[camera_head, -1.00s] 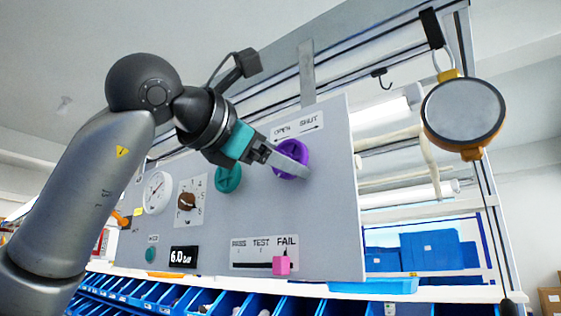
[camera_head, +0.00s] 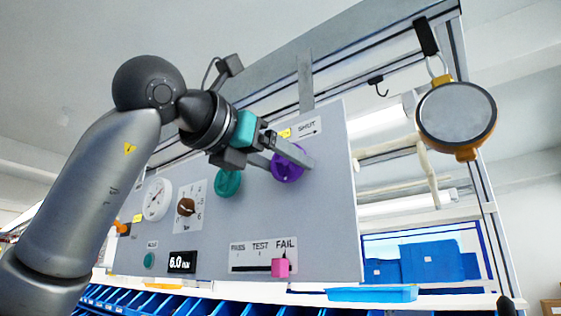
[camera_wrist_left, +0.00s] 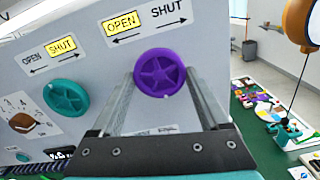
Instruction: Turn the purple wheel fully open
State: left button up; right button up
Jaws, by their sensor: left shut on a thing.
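The purple wheel (camera_head: 288,170) is a round spoked knob on the upright grey panel. My left gripper (camera_head: 291,158) is shut on it, with one finger on each side of the rim, and partly hides it in the head view. In the left wrist view the purple wheel (camera_wrist_left: 159,74) lies between the two fingers, with a small white mark at its lower edge. Above it, the OPEN label (camera_wrist_left: 122,23) is lit yellow, while SHUT (camera_wrist_left: 168,11) is plain white. My right gripper is not in view.
Left of the purple wheel is a teal wheel (camera_head: 228,183), with its SHUT label (camera_wrist_left: 61,45) lit yellow. The panel also bears a brown knob (camera_head: 186,207), a gauge (camera_head: 157,198) and a pink slider (camera_head: 281,267) under FAIL. A round lamp-like object (camera_head: 456,114) hangs at the right.

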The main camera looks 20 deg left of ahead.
pick_arm(q)
jog(key=shift+f, duration=0.1)
jog(key=o, duration=1.2)
jog(key=shift+o, duration=0.2)
jog(key=shift+s, duration=0.15)
jog(key=b+v, duration=0.2)
jog(key=v, duration=1.3)
